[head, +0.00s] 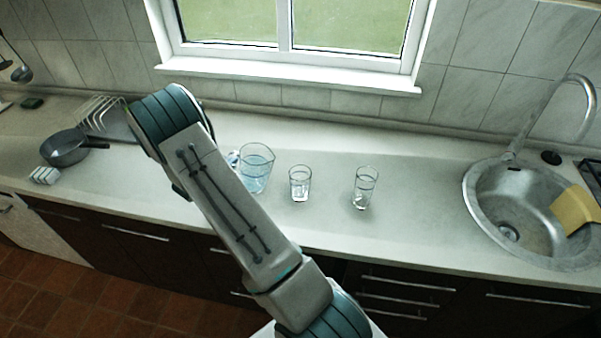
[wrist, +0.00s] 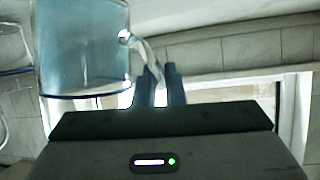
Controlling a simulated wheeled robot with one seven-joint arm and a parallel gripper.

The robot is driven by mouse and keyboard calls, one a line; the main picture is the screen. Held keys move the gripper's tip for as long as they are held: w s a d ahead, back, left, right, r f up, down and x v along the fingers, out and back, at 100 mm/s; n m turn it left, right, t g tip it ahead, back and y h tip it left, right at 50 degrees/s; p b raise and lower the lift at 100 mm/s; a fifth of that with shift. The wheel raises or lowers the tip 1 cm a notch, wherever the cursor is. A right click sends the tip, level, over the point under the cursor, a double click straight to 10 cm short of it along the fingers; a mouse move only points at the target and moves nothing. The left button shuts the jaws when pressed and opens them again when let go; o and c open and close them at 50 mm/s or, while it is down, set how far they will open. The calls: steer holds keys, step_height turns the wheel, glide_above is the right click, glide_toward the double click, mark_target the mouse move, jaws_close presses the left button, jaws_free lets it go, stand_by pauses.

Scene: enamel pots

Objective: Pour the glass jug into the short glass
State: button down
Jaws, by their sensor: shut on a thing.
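The glass jug (head: 257,169) holds bluish liquid and looks upright, left of the short glass (head: 300,184) on the counter. I cannot tell whether the jug touches the counter. In the wrist view the jug (wrist: 85,45) fills the upper left, with its handle at my gripper. My gripper (wrist: 158,72) is shut on the handle; in the head view my arm hides most of it. A taller, narrower glass (head: 366,188) stands upright to the right of the short glass.
A sink (head: 530,212) with a tap and a yellow cloth (head: 575,208) is at the right. A dark pan (head: 66,148) and a wire rack (head: 101,113) are at the left. The counter (head: 420,210) is clear between the taller glass and the sink.

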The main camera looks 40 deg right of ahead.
mark_target(241, 151)
steer(key=shift+s+d+r+m+t+y, duration=0.25)
steer(key=shift+d+r+m, duration=0.1)
steer(key=shift+r, duration=0.15)
steer(key=shift+s+d+r+m+t+y, duration=0.15)
steer(key=shift+s+d+r+m, duration=0.15)
steer(key=shift+r, duration=0.2)
steer(key=shift+s+d+r+m+y+b, duration=0.35)
steer(key=shift+s+d+m+b, duration=0.1)
steer(key=shift+b, duration=0.55)
steer(key=shift+s+d+r+m+t+y+b, duration=0.15)
steer(key=shift+s+r+m+t+b, duration=0.1)
steer(key=shift+r, duration=0.2)
steer(key=shift+s+d+r+m+t+y+b, duration=0.15)
steer(key=shift+s+r+t, duration=0.1)
steer(key=shift+r, duration=0.2)
steer(key=shift+s+d+r, duration=0.15)
steer(key=shift+d+r, duration=0.05)
steer(key=shift+r, duration=0.05)
steer(key=shift+s+d+r+b, duration=0.1)
steer(key=shift+s+r+b, duration=0.05)
steer(key=shift+r+b, duration=0.15)
steer(key=shift+m, duration=0.3)
steer(key=shift+r+t, duration=0.15)
steer(key=shift+t, duration=0.15)
